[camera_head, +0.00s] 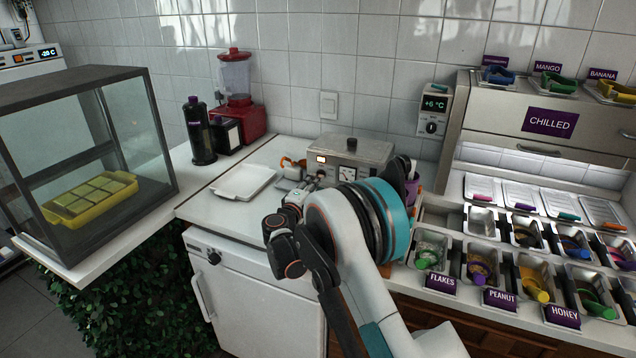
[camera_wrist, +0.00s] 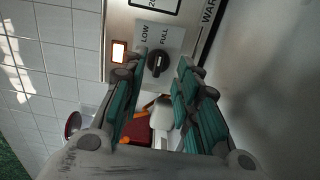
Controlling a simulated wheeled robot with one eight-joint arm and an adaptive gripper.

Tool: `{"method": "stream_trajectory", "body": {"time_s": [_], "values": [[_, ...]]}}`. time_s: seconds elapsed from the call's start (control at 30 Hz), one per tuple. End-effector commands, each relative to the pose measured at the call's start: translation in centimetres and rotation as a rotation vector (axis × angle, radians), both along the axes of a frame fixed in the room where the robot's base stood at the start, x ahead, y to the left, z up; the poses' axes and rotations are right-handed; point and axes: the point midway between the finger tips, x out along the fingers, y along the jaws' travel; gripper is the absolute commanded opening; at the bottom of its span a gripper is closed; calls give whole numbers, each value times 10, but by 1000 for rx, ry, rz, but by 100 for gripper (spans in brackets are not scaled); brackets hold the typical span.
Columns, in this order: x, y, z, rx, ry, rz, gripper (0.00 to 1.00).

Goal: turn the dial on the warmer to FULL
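The warmer (camera_head: 372,154) is a steel box with a black lid knob, on the white counter against the tiled wall. Its front has a lit orange indicator (camera_head: 321,159) and a white dial plate. In the wrist view the dark round dial (camera_wrist: 158,65) sits on that plate, between the words LOW and FULL. I cannot tell its exact pointer setting. My gripper (camera_wrist: 164,66) is open and empty. Its teal-padded fingers point at the panel, one on each side of the dial; contact is not clear. In the head view my gripper (camera_head: 312,184) is in front of the warmer, partly hidden by my wrist.
A white tray (camera_head: 243,181) lies left of the warmer. A red blender (camera_head: 238,115) and a dark bottle (camera_head: 198,132) stand further left. A glass case (camera_head: 85,150) holds a yellow mould. Topping bins (camera_head: 480,262) fill the right side.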

Motion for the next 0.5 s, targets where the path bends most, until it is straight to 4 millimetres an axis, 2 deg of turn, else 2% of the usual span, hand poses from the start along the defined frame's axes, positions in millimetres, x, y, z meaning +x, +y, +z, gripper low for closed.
{"method": "stream_trajectory", "body": {"time_s": [0.1, 0.3, 0.5], "values": [[-25, 10, 0, 0, 0, 3, 29], [-59, 22, 0, 0, 0, 2, 29], [-76, 28, -1, 0, 1, 0, 29]]}}
